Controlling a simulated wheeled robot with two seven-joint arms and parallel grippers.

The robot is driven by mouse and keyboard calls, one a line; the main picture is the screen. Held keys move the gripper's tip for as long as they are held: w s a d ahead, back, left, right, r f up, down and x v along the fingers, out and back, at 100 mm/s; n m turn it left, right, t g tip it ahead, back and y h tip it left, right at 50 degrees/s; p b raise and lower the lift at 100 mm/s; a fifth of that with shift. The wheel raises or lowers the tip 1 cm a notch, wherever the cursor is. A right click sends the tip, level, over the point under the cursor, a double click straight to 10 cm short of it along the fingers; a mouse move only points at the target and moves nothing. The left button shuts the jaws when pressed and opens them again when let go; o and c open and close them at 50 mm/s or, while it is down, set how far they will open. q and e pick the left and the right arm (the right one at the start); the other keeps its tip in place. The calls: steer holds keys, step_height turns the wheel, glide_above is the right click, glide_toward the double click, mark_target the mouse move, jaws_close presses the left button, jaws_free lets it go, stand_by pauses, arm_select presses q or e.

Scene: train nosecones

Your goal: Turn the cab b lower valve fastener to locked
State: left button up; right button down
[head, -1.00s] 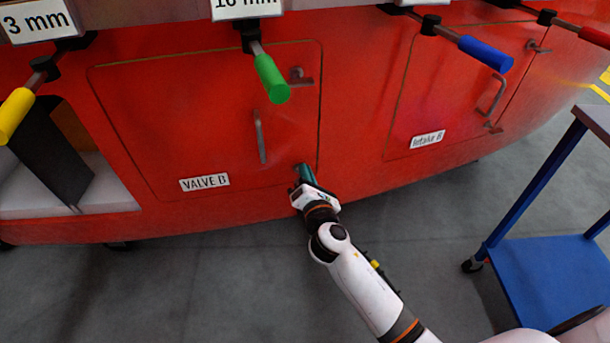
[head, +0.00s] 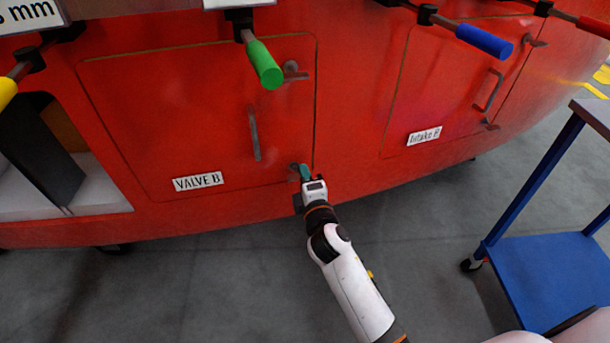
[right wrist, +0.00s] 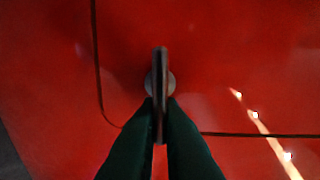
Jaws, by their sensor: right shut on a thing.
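The valve B door (head: 200,120) is a red panel, and it looks shut. Its lower fastener (right wrist: 160,68) is a small grey lever on a round base, near the door's lower right corner. My right gripper (head: 304,171) is at this fastener in the head view. In the right wrist view, the green fingers of my right gripper (right wrist: 160,108) are closed on both sides of the lever. The lever stands upright in that picture. In the head view the fingers hide most of it, so its angle on the door is hard to tell. My left gripper is not in view.
The upper valve fastener (head: 293,70) and a grey door handle (head: 254,135) are on the same door. The Intake B door (head: 455,90) is to the right. A blue trolley (head: 555,270) stands at lower right.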

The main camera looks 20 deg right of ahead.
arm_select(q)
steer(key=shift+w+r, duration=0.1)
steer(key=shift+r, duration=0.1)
arm_select(e)
steer(key=shift+f+m, duration=0.1)
steer(key=shift+m, duration=0.2)
steer(key=c, duration=1.6)
jaws_free()
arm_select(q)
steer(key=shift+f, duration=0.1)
arm_select(e)
steer(key=s, duration=0.8)
steer(key=s+a, duration=0.1)
steer(key=s, duration=0.3)
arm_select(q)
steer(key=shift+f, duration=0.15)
